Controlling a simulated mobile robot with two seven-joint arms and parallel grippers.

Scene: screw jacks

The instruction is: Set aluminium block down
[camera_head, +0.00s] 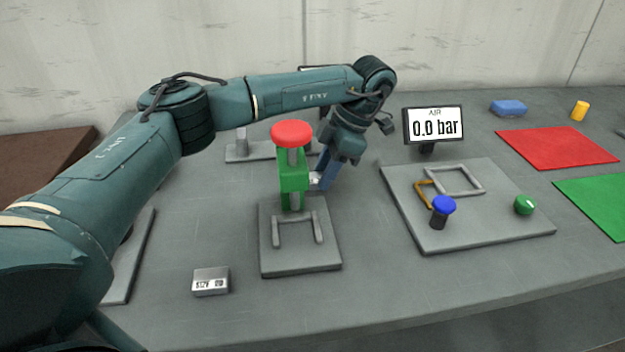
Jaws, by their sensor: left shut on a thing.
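My left gripper (321,179) reaches down from behind at the middle of the table, its fingers beside the right side of a green screw jack (291,181) with a red knob. It is shut on a small shiny silver piece, which looks like the aluminium block (315,180). The piece is close to the green body; I cannot tell whether they touch. The fingers partly hide it. The jack stands at the back of a grey plate (272,261) with a raised U-shaped frame. My right gripper is not in view.
A small grey labelled block (210,287) lies at the front left. To the right, a grey board (480,225) carries a blue knob (443,205) and a green knob (525,204). Behind it, a display (433,125) reads 0.0 bar. Red (557,147) and green mats (600,200) lie far right.

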